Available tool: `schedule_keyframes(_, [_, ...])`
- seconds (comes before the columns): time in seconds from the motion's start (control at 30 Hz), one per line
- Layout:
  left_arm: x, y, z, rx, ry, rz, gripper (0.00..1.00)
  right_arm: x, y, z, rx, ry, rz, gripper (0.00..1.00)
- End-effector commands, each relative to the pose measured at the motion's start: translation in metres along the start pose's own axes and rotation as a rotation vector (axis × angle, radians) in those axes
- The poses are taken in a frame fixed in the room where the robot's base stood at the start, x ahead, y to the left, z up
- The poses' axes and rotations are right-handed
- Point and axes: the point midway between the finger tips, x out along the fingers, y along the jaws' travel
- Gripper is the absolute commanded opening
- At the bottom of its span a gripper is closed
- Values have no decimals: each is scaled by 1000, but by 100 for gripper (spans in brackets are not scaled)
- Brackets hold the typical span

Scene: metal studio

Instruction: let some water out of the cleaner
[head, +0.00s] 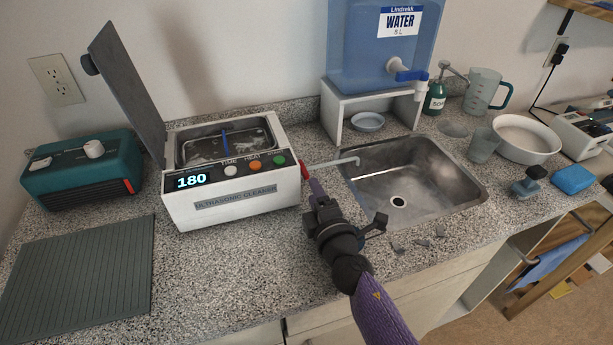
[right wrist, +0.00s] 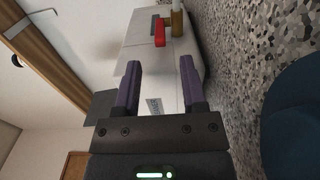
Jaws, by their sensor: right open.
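The white ultrasonic cleaner (head: 232,208) stands on the counter with its lid (head: 125,85) raised and its display reading 180. Liquid shows in its basin, with a blue strip across it. A red valve handle (head: 304,171) is on its right side, and a pale drain pipe (head: 335,162) reaches over the sink (head: 415,178). My right gripper (head: 316,190) is open and empty just in front of the handle. In the right wrist view the red handle (right wrist: 160,32) and brass valve (right wrist: 178,22) lie beyond the parted fingertips (right wrist: 161,72), apart from them. My left gripper is out of view.
A blue water tank (head: 385,50) on a white stand is behind the sink. A teal heater (head: 82,170) and a ribbed mat (head: 80,265) are at the left. A white bowl (head: 527,140), cup and jug stand at the right. Grey shards (head: 422,242) lie by the sink's front edge.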

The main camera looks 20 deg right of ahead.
Motion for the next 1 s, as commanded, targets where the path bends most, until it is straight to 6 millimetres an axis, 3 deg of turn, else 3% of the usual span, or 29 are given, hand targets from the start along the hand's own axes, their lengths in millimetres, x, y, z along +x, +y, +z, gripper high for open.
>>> schedule_keyframes(0.1, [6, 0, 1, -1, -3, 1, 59, 24, -1, 0, 0, 0, 1, 53])
schedule_keyframes(0.23, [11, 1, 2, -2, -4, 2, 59, 41, -2, 0, 1, -1, 0, 53])
schedule_keyframes(0.6, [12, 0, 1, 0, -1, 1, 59, 49, 0, 0, 1, 0, 0, 53])
schedule_keyframes(0.83, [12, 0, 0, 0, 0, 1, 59, 49, 0, 0, 1, 0, 0, 4])
schedule_keyframes(0.87, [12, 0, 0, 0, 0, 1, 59, 49, 0, 0, 1, 0, 0, 0])
schedule_keyframes(1.0, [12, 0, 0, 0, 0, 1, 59, 49, 0, 0, 1, 0, -1, 0])
